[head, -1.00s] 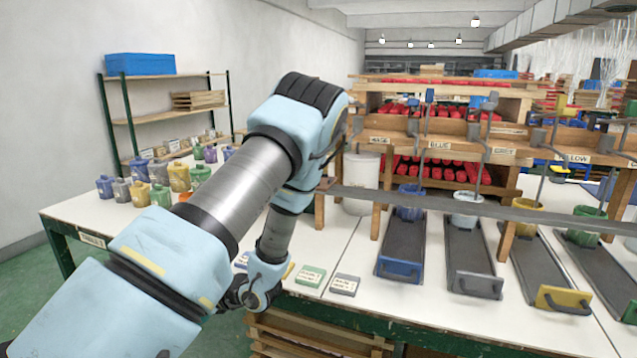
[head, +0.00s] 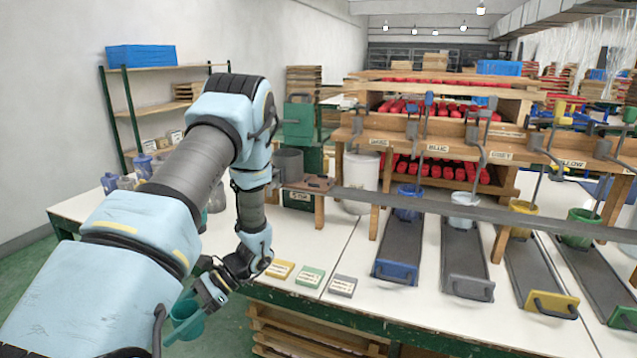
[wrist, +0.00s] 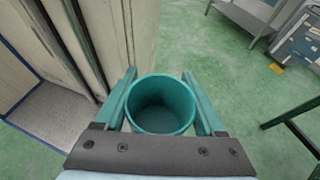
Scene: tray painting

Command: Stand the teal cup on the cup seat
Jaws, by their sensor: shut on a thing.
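The teal cup (head: 187,318) is in my gripper (head: 205,294), low in front of the table's front left edge in the head view. In the wrist view the cup (wrist: 160,118) sits between the two teal fingers of my gripper (wrist: 159,74), which are shut on its sides. I see its open mouth and an empty-looking inside. Green floor lies beyond it. I cannot pick out the cup seat with certainty. A small wooden ledge (head: 318,185) with a dark piece on it stands at the table's middle.
The white table (head: 330,250) carries small yellow (head: 280,268), green (head: 311,276) and grey (head: 343,286) labelled blocks near its front edge. To the right are dark sloping trays (head: 402,243) with cups at their upper ends. A grey cylinder (head: 288,165) stands by the ledge.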

